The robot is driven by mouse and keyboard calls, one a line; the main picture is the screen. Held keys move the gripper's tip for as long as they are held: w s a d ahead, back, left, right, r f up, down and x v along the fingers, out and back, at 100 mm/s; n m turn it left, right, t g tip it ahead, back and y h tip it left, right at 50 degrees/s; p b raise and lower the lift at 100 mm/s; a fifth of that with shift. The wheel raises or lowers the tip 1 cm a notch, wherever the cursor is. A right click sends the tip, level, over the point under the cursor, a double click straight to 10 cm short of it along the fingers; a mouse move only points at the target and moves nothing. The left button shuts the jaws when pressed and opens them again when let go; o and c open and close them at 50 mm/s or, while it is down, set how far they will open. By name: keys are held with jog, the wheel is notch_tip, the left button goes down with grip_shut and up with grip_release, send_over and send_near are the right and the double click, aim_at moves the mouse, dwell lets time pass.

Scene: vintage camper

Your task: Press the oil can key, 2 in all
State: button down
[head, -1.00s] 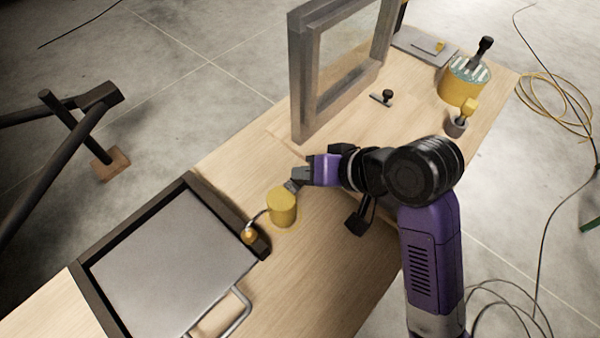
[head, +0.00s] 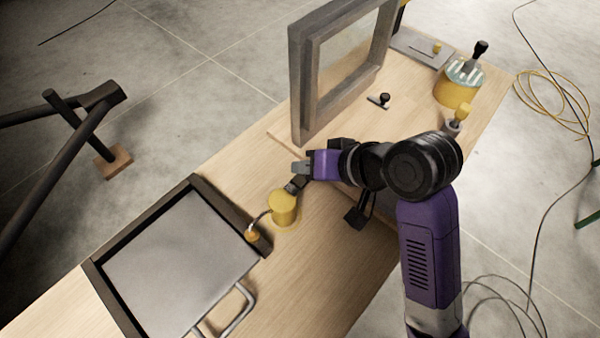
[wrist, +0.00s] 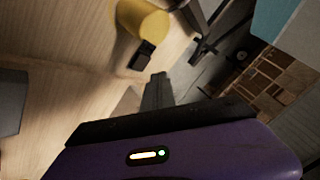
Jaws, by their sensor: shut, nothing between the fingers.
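The oil can (head: 283,209) is a yellow cylinder standing on the wooden bench, with a thin curved spout ending in an orange tip (head: 252,236). Its dark key (head: 296,184) sticks out from the can's upper back side, towards my gripper. My gripper (head: 300,167) is shut and empty, just behind and above the key. In the wrist view the yellow can (wrist: 143,18) is at the top, with the dark key (wrist: 142,55) below it. The gripper tip (wrist: 157,90) shows close below the key there; a small gap seems to separate them.
A dark-framed tray (head: 180,262) with a metal handle lies left of the can. A grey window frame (head: 303,85) stands behind my gripper. A yellow pot (head: 459,86) and a small black-knobbed piece (head: 380,100) are further back. Bare wood lies in front of the can.

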aim_at(304, 182)
jog(key=shift+r+p, duration=1.6)
jog(key=shift+r, duration=0.2)
dwell(1.1)
